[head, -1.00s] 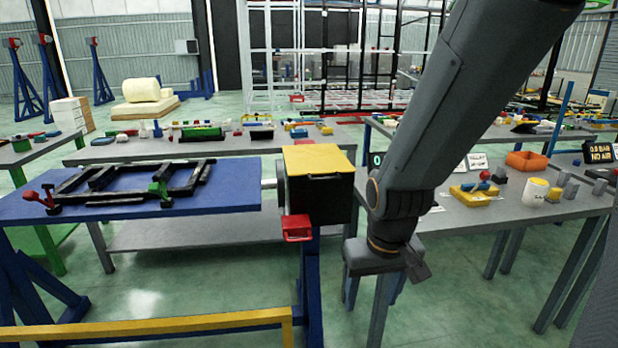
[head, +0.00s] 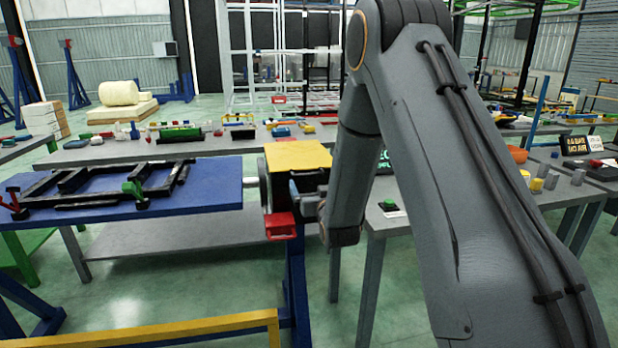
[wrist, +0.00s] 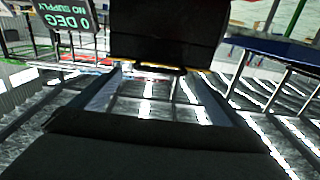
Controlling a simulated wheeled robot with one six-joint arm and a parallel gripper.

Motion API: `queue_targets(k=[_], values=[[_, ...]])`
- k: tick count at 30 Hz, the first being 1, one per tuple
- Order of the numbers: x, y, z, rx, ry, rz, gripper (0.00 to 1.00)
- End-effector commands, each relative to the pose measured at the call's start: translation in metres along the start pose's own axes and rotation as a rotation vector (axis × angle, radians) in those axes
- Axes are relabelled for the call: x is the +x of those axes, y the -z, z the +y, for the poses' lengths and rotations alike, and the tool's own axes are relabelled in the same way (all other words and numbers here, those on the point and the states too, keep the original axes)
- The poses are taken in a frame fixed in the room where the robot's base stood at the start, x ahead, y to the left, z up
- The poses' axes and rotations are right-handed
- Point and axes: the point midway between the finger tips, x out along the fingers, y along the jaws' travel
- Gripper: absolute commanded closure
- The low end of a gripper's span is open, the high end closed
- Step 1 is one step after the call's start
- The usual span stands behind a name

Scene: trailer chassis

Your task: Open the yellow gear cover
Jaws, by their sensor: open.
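The yellow gear cover (head: 297,155) lies flat and closed on top of a black box at the end of the blue bench. My gripper (head: 305,196) is at the front right side of the box, just below the cover's front edge. In the wrist view the dark box (wrist: 165,35) fills the top middle, with a thin handle-like bar (wrist: 160,68) along its edge. My open gripper (wrist: 160,92) has one finger on each side of that bar, with nothing held. I cannot tell whether the fingers touch it.
A red tray (head: 280,226) sticks out below the box. A black chassis frame lies on the blue bench (head: 215,180) to the left. A yellow rail (head: 180,330) crosses the front. A display (wrist: 68,18) shows at the wrist view's upper left.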

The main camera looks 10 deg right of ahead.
Motion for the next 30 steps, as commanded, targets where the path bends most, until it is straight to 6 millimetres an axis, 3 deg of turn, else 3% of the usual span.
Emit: queue_targets(k=[15,28,30], values=[[0.066,0.002,0.000,0.000,0.000,0.008,0.05],[0.077,0.001,0.000,0.000,0.000,0.006,0.05],[0.077,0.001,0.000,0.000,0.000,0.006,0.15]])
